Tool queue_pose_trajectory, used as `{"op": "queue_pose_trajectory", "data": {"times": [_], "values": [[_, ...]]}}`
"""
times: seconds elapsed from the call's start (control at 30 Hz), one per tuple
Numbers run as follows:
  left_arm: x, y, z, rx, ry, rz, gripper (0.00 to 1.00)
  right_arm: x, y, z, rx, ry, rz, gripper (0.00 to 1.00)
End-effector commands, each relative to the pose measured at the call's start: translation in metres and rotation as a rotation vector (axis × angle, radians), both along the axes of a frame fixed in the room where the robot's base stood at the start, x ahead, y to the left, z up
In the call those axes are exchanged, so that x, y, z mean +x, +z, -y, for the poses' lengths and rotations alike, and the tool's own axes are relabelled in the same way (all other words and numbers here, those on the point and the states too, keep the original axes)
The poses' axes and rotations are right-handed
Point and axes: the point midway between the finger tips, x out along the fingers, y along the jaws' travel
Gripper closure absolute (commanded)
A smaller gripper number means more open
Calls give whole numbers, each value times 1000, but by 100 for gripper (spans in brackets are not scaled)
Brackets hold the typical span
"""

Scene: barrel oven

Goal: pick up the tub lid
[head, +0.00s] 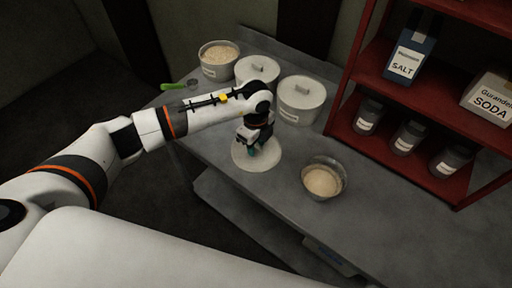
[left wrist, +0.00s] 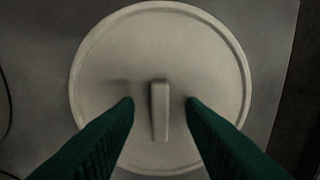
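The tub lid (head: 262,161) is a round, pale disc lying flat on the grey table. In the left wrist view the lid (left wrist: 160,50) fills the middle, with a raised bar handle (left wrist: 159,110) at its centre. My left gripper (head: 254,152) is above the lid in the head view. In the left wrist view its two green fingers (left wrist: 160,104) are open, one on each side of the handle, with a gap on both sides. Part of the lid is hidden behind the gripper in the head view. My right gripper is not in view.
An open tub of pale grains (head: 218,72) and two lidded white tubs (head: 298,108) stand behind the arm. A bowl of pale powder (head: 322,182) stands right of the lid. A red shelf (head: 420,185) with jars and boxes is at right. A green-handled tool (head: 173,86) lies at the far left edge.

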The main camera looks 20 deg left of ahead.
Motion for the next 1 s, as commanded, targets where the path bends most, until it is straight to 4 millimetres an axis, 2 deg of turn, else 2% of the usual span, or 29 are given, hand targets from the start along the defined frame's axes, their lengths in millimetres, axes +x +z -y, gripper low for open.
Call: {"op": "queue_pose_trajectory", "data": {"times": [0.17,0.27,0.4,0.77,0.87,1.0], "values": [[0,-1,0,0,-1,1,64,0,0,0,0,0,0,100],[0,-1,0,0,-1,1,77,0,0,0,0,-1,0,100],[0,-1,0,-1,-1,0,100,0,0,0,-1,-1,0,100],[1,3,0,-1,0,1,100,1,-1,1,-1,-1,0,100],[1,14,1,-2,-2,3,100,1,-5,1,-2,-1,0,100],[1,41,1,-2,-2,6,100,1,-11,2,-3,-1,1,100]]}}
